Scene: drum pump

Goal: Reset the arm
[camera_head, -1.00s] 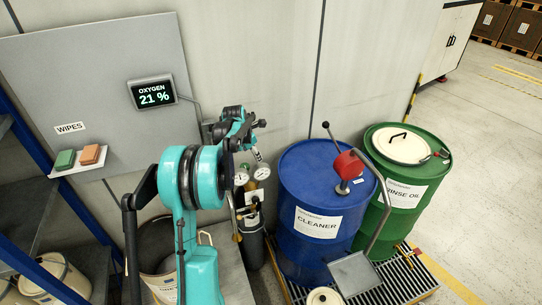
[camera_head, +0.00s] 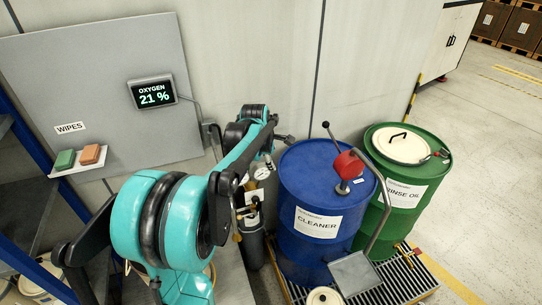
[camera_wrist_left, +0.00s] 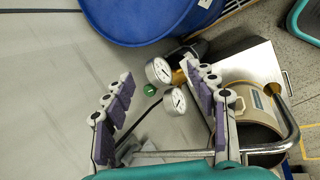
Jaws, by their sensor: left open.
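My left arm, teal and black, comes in from the lower left of the head view and reaches toward the grey wall. Its gripper (camera_head: 281,138) is small there and partly hidden by the wrist, left of the blue drum's top. In the left wrist view the gripper (camera_wrist_left: 161,75) shows two purple-padded fingers spread wide apart with nothing held. Beyond the fingers are two round pressure gauges (camera_wrist_left: 166,85) on a dark gas cylinder. The cylinder (camera_head: 254,218) stands below the wrist in the head view, its top partly hidden by my arm. My right gripper is not in view.
A blue CLEANER drum (camera_head: 300,247) with a red-headed pump (camera_head: 346,165) and a green RINSE OIL drum (camera_head: 428,170) stand on a grated pallet (camera_head: 408,282). An oxygen display (camera_head: 152,93) reads 21 %. Two sponges (camera_head: 80,157) lie on a wall shelf. Open floor lies right.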

